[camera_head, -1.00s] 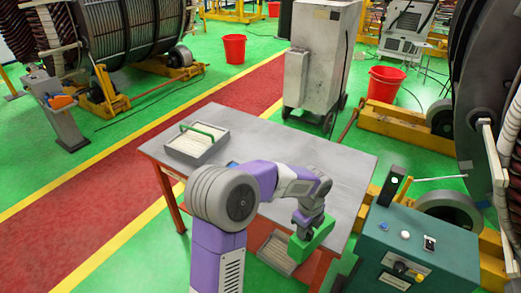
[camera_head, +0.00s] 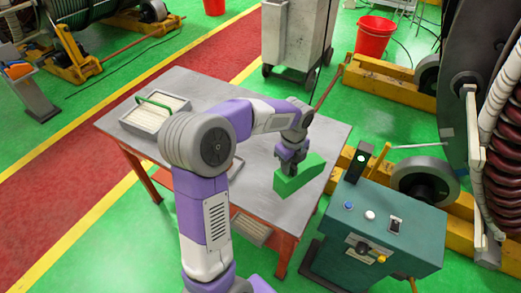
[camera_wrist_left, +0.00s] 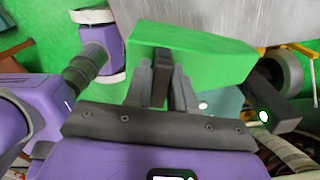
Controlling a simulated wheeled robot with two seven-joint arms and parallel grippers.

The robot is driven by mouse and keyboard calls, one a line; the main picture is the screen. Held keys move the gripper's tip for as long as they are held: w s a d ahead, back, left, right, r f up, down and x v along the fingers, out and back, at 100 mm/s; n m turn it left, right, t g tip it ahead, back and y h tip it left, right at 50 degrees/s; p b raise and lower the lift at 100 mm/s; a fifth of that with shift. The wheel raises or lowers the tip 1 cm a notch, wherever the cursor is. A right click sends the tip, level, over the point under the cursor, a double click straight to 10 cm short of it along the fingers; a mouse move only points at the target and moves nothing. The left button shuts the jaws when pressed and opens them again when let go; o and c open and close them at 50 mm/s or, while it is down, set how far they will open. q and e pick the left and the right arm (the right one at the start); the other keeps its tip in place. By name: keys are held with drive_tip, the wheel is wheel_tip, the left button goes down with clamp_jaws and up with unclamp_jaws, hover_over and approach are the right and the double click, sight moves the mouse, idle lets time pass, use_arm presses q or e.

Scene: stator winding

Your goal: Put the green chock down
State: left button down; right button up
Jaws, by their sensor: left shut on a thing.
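The green chock (camera_head: 298,178) is a wedge-shaped block at the right part of the grey table (camera_head: 240,180). My left gripper (camera_head: 291,158) is above it and shut on its upper part. In the left wrist view the chock (camera_wrist_left: 195,55) fills the space past the fingers (camera_wrist_left: 162,85), which close on a dark part at its near side. The chock appears at or just above the table top; I cannot tell whether it touches. My right gripper is not in view.
A grey tray with a green handle (camera_head: 153,112) stands at the table's far left corner. A teal control box (camera_head: 385,228) with buttons stands right of the table. A grey cabinet (camera_head: 297,35) and a red bucket (camera_head: 375,38) stand behind. The table's far middle is clear.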

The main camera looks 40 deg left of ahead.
use_arm(q)
wheel_tip(320, 180, down, 6)
drive_tip(key=shift+s+r+b, duration=0.15)
drive_tip(key=shift+r+b, duration=0.1)
drive_tip(key=shift+b, duration=0.1)
drive_tip(key=shift+f, duration=2.15)
drive_tip(key=shift+b, duration=0.3)
drive_tip(key=c, duration=1)
unclamp_jaws()
drive_tip(key=shift+f, duration=0.1)
drive_tip(key=shift+o, duration=0.2)
wheel_tip(320, 180, up, 12)
drive_tip(key=shift+r+p, duration=0.15)
drive_tip(key=shift+p, duration=0.7)
drive_tip(key=shift+s, duration=0.1)
